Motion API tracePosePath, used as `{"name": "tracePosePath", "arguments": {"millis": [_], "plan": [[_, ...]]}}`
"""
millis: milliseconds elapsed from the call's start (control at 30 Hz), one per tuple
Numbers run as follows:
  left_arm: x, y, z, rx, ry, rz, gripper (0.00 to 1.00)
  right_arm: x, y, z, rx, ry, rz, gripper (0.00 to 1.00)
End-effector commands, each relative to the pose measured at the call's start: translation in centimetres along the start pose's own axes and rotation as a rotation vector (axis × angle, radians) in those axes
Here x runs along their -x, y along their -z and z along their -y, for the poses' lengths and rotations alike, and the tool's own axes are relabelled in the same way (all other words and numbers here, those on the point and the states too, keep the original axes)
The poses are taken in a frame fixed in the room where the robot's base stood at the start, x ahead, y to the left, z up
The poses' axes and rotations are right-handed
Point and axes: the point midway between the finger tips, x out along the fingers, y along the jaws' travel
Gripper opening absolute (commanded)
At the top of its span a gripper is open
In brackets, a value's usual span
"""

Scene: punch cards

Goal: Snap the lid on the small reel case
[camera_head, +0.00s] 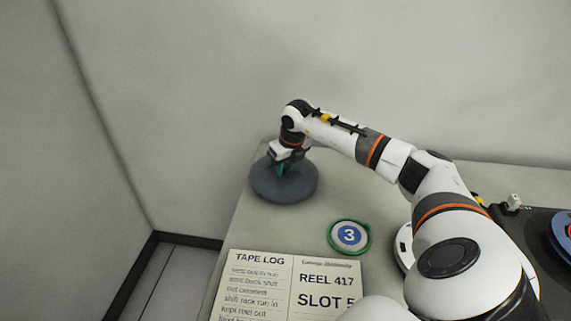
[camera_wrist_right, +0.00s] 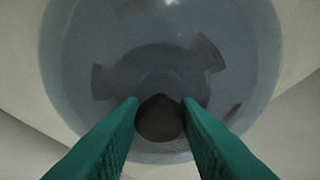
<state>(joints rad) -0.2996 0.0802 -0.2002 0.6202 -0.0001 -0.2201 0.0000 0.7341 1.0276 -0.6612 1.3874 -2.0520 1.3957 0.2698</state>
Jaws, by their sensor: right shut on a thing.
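A round blue-grey lid (camera_head: 270,190) is at the back left corner of the table, under my right gripper (camera_head: 283,168). In the right wrist view the lid (camera_wrist_right: 75,70) looks smooth and glossy, and its dark round knob (camera_wrist_right: 159,122) sits between the green fingers of my right gripper (camera_wrist_right: 160,104). The gripper is shut on this knob from above. Whether the lid is seated on a case cannot be told; anything beneath it is hidden. My left gripper is not in view.
A round white piece with a green rim and a blue "3" (camera_head: 349,236) lies mid-table. A tape log sheet (camera_head: 262,285) lies at the front, reading "REEL 417". A dark machine (camera_head: 535,235) with a blue reel (camera_head: 564,235) stands at the right. Grey walls border the table's back.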

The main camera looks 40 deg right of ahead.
Motion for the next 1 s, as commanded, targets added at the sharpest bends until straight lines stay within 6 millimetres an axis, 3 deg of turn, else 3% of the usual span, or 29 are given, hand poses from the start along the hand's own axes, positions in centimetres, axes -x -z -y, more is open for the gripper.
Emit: {"name": "tracePosePath", "arguments": {"millis": [133,167,300,500,567,1000], "plan": [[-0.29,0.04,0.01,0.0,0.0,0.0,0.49,-0.4,-0.1,0.01,0.0,0.0,0.0,0.11],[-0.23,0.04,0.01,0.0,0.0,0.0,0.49,-0.34,-0.08,0.01,0.0,0.0,0.0,0.33],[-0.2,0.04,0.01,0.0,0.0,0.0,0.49,-0.32,-0.08,0.01,0.0,0.0,0.0,0.55],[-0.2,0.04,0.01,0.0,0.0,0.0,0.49,-0.32,-0.08,0.01,0.0,0.0,0.0,0.55],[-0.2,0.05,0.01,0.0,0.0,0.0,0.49,-0.34,-0.1,0.01,0.0,0.0,0.001,0.45],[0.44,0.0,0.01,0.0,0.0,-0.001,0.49,0.49,0.13,-0.01,0.0,0.0,0.0,0.45]]}}
